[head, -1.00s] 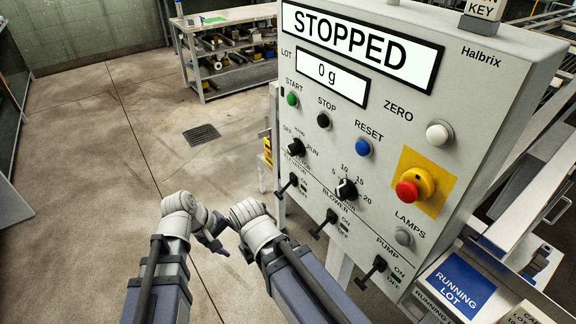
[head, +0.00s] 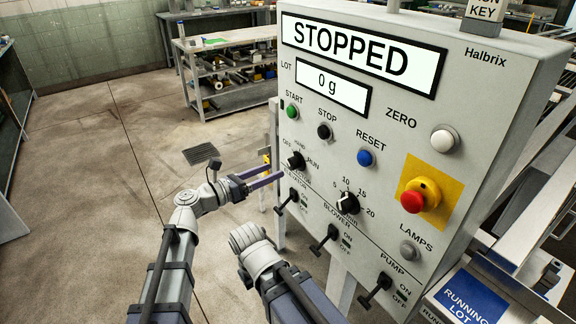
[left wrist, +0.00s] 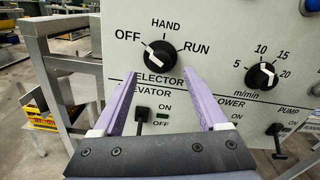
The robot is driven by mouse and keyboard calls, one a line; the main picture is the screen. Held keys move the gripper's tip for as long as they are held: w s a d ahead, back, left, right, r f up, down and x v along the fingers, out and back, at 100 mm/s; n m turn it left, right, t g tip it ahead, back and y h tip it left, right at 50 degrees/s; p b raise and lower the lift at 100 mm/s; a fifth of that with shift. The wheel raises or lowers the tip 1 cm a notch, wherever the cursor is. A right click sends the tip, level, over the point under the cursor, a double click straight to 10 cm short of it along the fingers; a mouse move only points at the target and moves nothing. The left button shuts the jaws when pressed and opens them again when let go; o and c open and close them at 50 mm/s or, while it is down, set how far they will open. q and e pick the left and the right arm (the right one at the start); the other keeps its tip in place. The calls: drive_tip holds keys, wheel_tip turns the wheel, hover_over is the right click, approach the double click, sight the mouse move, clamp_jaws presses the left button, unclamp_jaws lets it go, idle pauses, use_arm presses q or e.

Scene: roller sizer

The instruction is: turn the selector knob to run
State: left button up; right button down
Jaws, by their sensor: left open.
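The selector knob (head: 296,160) is a black knob on the grey control panel (head: 470,110), left of the speed dial. In the left wrist view the selector knob (left wrist: 160,56) has its white pointer mark towards OFF, with HAND above and RUN at the right. My left gripper (head: 281,177) is close in front of the panel, just below and left of the knob. In the left wrist view its purple fingers (left wrist: 159,76) are open and empty, tips apart below the knob. My right arm is low in the head view; its gripper does not show.
The display (head: 358,52) reads STOPPED. Below the knob are the elevator switch (head: 283,207) and blower switch (head: 322,242); the speed dial (head: 347,203) is to its right. A red stop button (head: 413,201) sits on yellow farther right. Open floor lies left.

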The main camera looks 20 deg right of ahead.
sight(289, 164)
use_arm(q)
drive_tip(key=x, duration=0.7)
drive_tip(key=shift+f, duration=0.1)
clamp_jaws()
idle(0.5)
